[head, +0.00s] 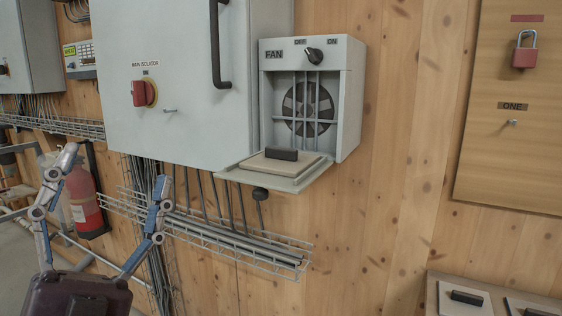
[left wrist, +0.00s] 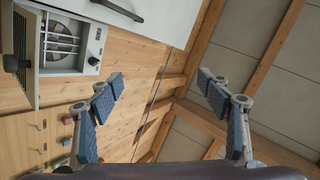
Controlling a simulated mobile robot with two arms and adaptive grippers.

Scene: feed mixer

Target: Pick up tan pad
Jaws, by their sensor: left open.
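The tan pad (head: 278,164) lies flat on the lowered flap (head: 305,181) of the grey fan box, with a black bar handle (head: 282,154) on top. My left gripper (head: 117,168) is at the lower left in the head view, left of and apart from the pad. Its two fingers are spread wide with nothing between them. It also shows open in the left wrist view (left wrist: 160,78). My right gripper is not in view.
The fan box (head: 348,95) has a knob and a barred fan. A grey cabinet (head: 185,125) with a red isolator stands left of it. A wire cable tray (head: 235,240) runs below the flap. A red extinguisher (head: 84,200) is at left. Other black-handled pads (head: 465,299) lie at lower right.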

